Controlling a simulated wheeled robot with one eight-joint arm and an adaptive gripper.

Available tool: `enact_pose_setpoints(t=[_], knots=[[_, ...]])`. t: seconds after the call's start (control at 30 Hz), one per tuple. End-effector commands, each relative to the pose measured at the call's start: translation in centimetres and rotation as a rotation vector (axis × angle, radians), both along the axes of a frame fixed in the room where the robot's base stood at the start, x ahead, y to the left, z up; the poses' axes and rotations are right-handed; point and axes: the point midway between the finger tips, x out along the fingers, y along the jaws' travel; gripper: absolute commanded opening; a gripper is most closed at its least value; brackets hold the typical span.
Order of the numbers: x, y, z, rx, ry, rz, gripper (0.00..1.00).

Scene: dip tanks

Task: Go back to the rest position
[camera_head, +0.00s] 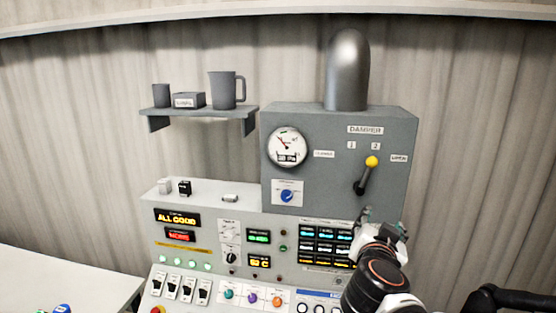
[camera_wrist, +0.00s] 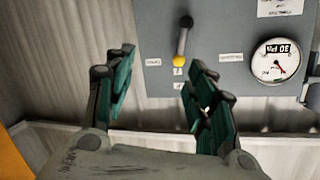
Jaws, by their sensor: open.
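My gripper (camera_head: 382,222) is in front of the right side of the control panel, just below the damper lever (camera_head: 366,178). In the wrist view my gripper (camera_wrist: 161,61) is open, its two green-padded fingers spread with nothing between them. The damper lever has a yellow knob (camera_head: 372,162) and tilts up and slightly right, near the "2" label. The wrist view is upside down; the lever (camera_wrist: 184,38) and its knob (camera_wrist: 179,61) show beyond the fingers, nearer the right one. I cannot tell the depth gap, but no grip on the knob shows.
The grey damper box (camera_head: 335,130) carries a round gauge (camera_head: 287,147) and a blue knob (camera_head: 287,196). Below it the panel (camera_head: 205,260) has displays, switches and buttons. A shelf (camera_head: 205,113) with a jug stands left. A white table (camera_head: 60,285) is at lower left.

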Motion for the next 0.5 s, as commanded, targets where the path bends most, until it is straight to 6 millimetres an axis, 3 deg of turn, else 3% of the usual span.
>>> enact_pose_setpoints(t=[0.27, 0.5], knots=[[-2.6, -2.0, -7.6, -0.042, 0.173, -0.007, 0.51], [-6.7, -3.0, -17.2, -0.083, 0.412, 0.057, 0.51]])
